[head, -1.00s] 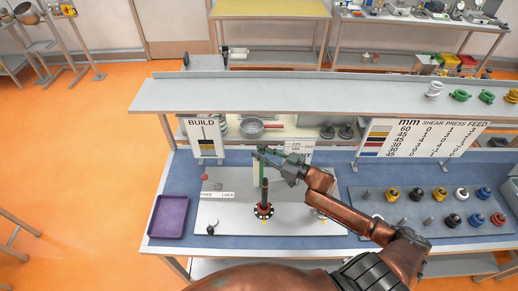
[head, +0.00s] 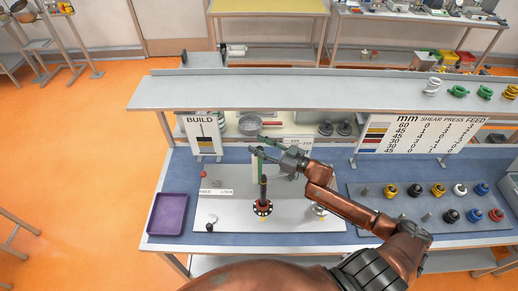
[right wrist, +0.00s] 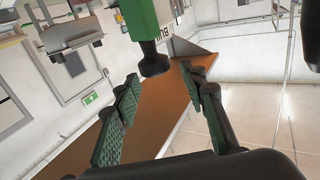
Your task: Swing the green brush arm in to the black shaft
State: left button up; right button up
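The black shaft (head: 263,188) stands upright in a dark red and black flanged base on the grey plate. A green upright piece (head: 256,166), which looks like the green brush arm, is just behind and left of the shaft's top; the gap between them is unclear. In the right wrist view a green block (right wrist: 143,20) with a black knob (right wrist: 153,62) hangs at the fingertips. My right gripper (head: 260,146) is above the shaft, fingers spread; the wrist view also shows its fingers (right wrist: 160,74) apart, with the knob around their tips, not clamped. My left gripper is not in view.
A purple tray (head: 168,214) lies left of the plate (head: 300,222). A rack (head: 400,212) with several coloured knobs is at the right. A BUILD sign (head: 201,134) and a shelf (head: 300,92) stand behind. A small label reading FREE and LOCK (head: 215,192) is on the plate.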

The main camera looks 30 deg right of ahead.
notch_tip(320, 180, up, 8)
jog(key=shift+f, duration=0.1)
jog(key=shift+c, duration=0.4)
